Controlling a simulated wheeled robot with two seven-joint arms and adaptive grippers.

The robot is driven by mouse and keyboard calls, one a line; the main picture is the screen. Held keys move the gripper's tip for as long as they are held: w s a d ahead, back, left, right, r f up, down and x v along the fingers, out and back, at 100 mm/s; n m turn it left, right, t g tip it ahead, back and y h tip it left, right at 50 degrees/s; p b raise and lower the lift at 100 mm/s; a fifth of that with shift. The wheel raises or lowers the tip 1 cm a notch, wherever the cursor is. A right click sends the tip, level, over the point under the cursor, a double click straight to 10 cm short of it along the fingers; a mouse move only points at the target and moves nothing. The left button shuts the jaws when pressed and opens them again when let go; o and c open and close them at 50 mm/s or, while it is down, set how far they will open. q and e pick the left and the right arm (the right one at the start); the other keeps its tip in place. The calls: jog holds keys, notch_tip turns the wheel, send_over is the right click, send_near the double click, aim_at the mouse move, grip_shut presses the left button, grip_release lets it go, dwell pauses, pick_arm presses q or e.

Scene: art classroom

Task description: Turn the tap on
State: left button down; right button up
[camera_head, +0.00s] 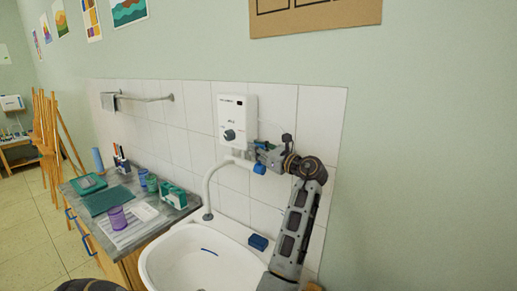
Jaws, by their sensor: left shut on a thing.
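My left gripper (259,153) is at that end of the tap, just below a white wall unit. It points left and is shut on part of the tap. The gripper's own body hides the exact spot where the fingers meet it. No running water can be made out. My right gripper is not in view.
The white wall unit (237,118) has a dark knob. The white sink (165,262) has a blue sponge (258,242) on its rim. The counter (178,213) on the left holds cups, a green box and a purple cup (117,218). Easels stand far left.

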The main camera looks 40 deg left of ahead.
pick_arm(q)
jog(key=shift+s+d+f+n, duration=0.15)
jog(key=shift+s+n, duration=0.2)
jog(key=shift+n, duration=0.2)
jog(key=shift+s+d+f+n, duration=0.1)
jog(key=shift+s+n, duration=0.25)
jog(key=shift+n, duration=0.2)
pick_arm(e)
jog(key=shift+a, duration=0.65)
pick_arm(q)
jog(key=shift+y, duration=0.3)
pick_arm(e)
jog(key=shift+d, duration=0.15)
pick_arm(q)
jog(key=c, duration=1.5)
grip_release()
jog(key=shift+d, duration=0.1)
jog(key=d, duration=1.2)
jog(key=shift+s+f, duration=0.35)
jog(key=shift+s, duration=0.05)
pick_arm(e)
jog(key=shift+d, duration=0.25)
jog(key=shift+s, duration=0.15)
